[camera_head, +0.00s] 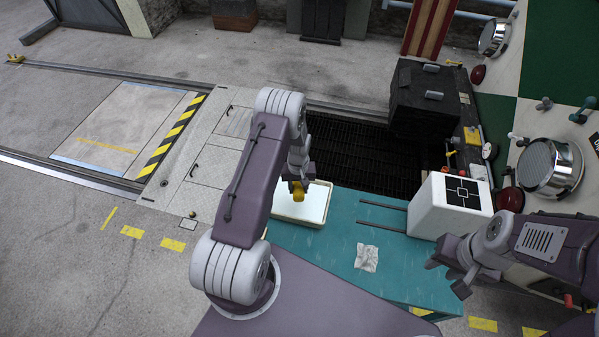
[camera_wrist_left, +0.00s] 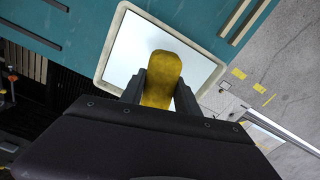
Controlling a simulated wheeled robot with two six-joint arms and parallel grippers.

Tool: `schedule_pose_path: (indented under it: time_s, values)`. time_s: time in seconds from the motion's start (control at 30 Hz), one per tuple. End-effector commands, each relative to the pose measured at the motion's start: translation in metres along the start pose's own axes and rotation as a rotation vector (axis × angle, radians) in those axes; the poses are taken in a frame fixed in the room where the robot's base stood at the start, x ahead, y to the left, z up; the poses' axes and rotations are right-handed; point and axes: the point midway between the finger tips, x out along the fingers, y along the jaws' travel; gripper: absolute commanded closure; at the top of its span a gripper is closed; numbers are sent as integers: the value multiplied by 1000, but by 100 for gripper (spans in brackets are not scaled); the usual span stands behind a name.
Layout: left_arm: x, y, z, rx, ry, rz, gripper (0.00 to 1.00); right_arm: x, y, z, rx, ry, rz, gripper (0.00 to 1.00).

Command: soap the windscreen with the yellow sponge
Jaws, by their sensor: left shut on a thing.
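The yellow sponge (camera_head: 298,191) is in my left gripper (camera_head: 297,184), which is shut on it. In the left wrist view the sponge (camera_wrist_left: 162,78) sticks out between the two dark fingers (camera_wrist_left: 160,92). It overlaps a pale, cream-rimmed rectangular panel or tray (camera_head: 318,207), which also shows in the left wrist view (camera_wrist_left: 104,74). I cannot tell whether the sponge touches its surface, or whether this is the windscreen. My right gripper (camera_head: 447,276) is open and empty at the lower right, left of the tram front.
The panel lies on a teal bench (camera_head: 335,240) with a crumpled white cloth (camera_head: 367,257). A white box with a black marker (camera_head: 450,205) stands at the bench's right. A dark grated pit (camera_head: 355,150) lies behind. The tram front with round lamps (camera_head: 549,168) is at the right.

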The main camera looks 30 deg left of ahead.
Motion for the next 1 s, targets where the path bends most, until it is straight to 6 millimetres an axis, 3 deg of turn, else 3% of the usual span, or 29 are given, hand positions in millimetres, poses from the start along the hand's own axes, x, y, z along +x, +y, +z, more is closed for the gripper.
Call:
schedule_pose_path:
  time_s: [0.37,1.0]
  values:
    - [10,0,2,1,-1,0,95,7,0,1,0,0,0,64]
    - [87,0,2,1,0,0,95,66,1,7,0,0,0,64]
